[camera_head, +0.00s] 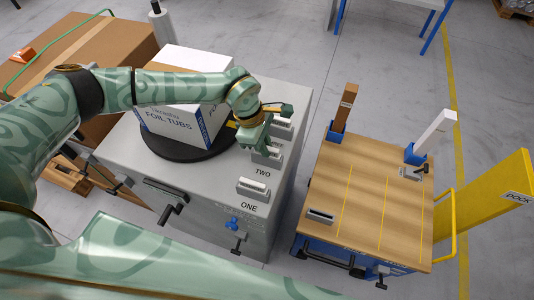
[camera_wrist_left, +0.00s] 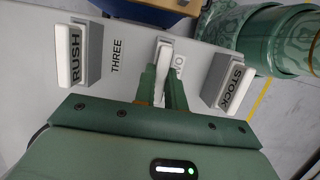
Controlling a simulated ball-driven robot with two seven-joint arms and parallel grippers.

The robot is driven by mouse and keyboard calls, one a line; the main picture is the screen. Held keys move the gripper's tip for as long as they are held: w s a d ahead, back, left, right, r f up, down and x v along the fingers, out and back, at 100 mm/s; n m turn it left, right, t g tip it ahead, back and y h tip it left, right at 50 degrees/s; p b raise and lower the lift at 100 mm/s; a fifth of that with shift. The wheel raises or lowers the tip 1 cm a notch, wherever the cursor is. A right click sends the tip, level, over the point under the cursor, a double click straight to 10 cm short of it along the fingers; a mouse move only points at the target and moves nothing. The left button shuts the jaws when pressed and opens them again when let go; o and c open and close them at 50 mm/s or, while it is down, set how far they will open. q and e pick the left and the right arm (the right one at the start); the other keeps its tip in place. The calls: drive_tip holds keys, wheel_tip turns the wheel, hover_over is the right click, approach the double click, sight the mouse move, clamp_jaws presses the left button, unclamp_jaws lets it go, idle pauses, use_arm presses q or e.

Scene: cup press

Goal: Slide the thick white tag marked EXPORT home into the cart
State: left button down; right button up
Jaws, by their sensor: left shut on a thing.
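My left gripper (camera_head: 266,146) points down at the middle holder (camera_head: 267,159), marked TWO, on the grey cabinet. In the left wrist view its fingers (camera_wrist_left: 164,92) are shut on a white tag (camera_wrist_left: 163,60) at that holder. No lettering shows on this tag, so I cannot read EXPORT; I cannot tell whether it is clear of the holder. A RUSH tag (camera_wrist_left: 75,58) stands in the holder beside THREE, and a STOCK tag (camera_wrist_left: 236,88) stands on the other side. The cart (camera_head: 345,190) has a wooden top with a grey slotted block (camera_head: 320,216) near its left front corner. My right gripper is not in view.
A white FOIL TUBS box (camera_head: 175,125) sits on a black round plate beside my left arm. The cart carries a brown post (camera_head: 345,105), a white post (camera_head: 437,130) and a small grey fixture (camera_head: 410,173). A yellow DOCK panel (camera_head: 495,197) stands right of it. A floor gap separates cabinet and cart.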

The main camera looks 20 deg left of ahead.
use_arm(q)
drive_tip(key=shift+r+p, duration=0.5)
drive_tip(key=shift+r, duration=0.15)
drive_tip(key=shift+r, duration=0.15)
drive_tip(key=shift+r+p, duration=1.95)
drive_tip(key=shift+r, duration=0.55)
